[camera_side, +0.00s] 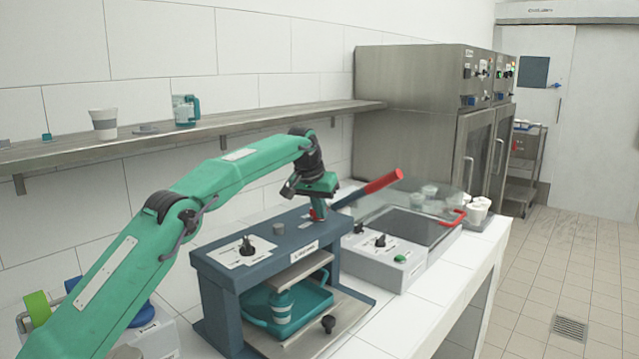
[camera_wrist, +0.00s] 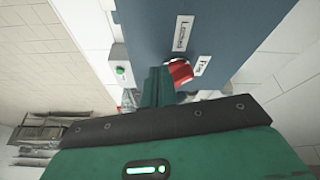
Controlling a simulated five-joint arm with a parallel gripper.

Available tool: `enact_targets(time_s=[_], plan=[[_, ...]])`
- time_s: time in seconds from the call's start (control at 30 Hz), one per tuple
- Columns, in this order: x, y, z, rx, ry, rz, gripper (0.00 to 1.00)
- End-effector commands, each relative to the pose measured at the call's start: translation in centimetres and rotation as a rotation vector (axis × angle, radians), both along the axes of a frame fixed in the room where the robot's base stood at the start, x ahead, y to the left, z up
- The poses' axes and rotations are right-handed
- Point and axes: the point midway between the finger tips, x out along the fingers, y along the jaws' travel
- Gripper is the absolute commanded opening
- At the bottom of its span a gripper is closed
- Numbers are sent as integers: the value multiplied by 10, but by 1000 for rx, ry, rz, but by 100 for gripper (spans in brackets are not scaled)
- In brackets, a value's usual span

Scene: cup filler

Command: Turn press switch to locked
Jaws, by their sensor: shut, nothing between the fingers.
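The press (camera_side: 290,240) is a dark blue-grey frame on the white counter. Its red switch (camera_wrist: 180,72) shows in the wrist view beside the labels "Locked" (camera_wrist: 184,33) and "Free" (camera_wrist: 202,66). I cannot tell which label it points to. In the side view the red switch (camera_side: 318,213) is partly hidden under my gripper (camera_side: 317,204) at the right end of the press top. My gripper is shut and empty. In the wrist view its fingers (camera_wrist: 157,82) stand just left of the switch; I cannot tell whether they touch it.
A lever with a red handle (camera_side: 384,181) rises right behind my gripper. A black knob (camera_side: 247,246) sits on the press top. A teal tray (camera_side: 290,308) with a cup (camera_side: 282,307) is inside the press. A grey sealer-like unit (camera_side: 385,261) stands to the right.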

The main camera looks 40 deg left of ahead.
Motion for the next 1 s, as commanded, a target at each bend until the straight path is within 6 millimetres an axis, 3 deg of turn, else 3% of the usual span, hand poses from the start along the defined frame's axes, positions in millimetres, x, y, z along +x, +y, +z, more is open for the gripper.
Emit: enact_targets(time_s=[0.47, 1.0], plan=[[-9, 12, 0, 100, 10, -235, 0], [-39, 12, 1, 99, 10, -227, 0]])
